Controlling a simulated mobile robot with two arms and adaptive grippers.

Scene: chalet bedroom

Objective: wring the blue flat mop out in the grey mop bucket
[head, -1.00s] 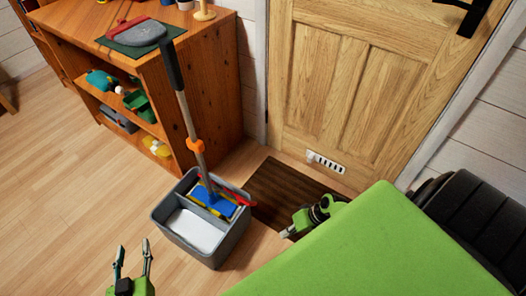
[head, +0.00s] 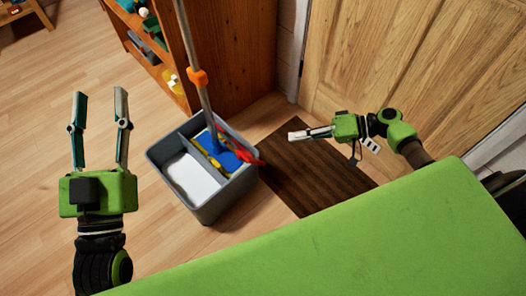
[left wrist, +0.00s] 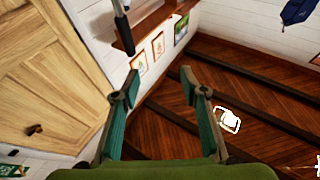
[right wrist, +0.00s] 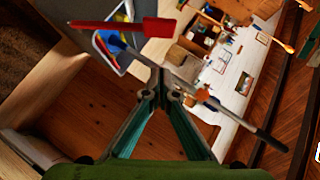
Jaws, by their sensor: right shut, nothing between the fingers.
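The grey mop bucket (head: 222,207) stands on the wooden floor in the head view, with a pale left compartment. The blue flat mop (head: 221,156) has its head in the right compartment, beside yellow and red parts. Its grey pole (head: 190,45) rises, slightly tilted, with an orange clip; it also crosses the right wrist view (right wrist: 215,104). A red handle (head: 246,155) sticks out over the bucket's right rim. My left gripper (head: 101,94) is open and empty, left of the bucket. My right gripper (head: 292,136) is shut and empty, right of the bucket and apart from it.
A wooden shelf unit (head: 233,55) stands behind the bucket. A brown doormat (head: 300,180) lies to its right, before a wooden door (head: 400,70). My green body covers the lower right. Open floor (head: 60,110) lies to the left.

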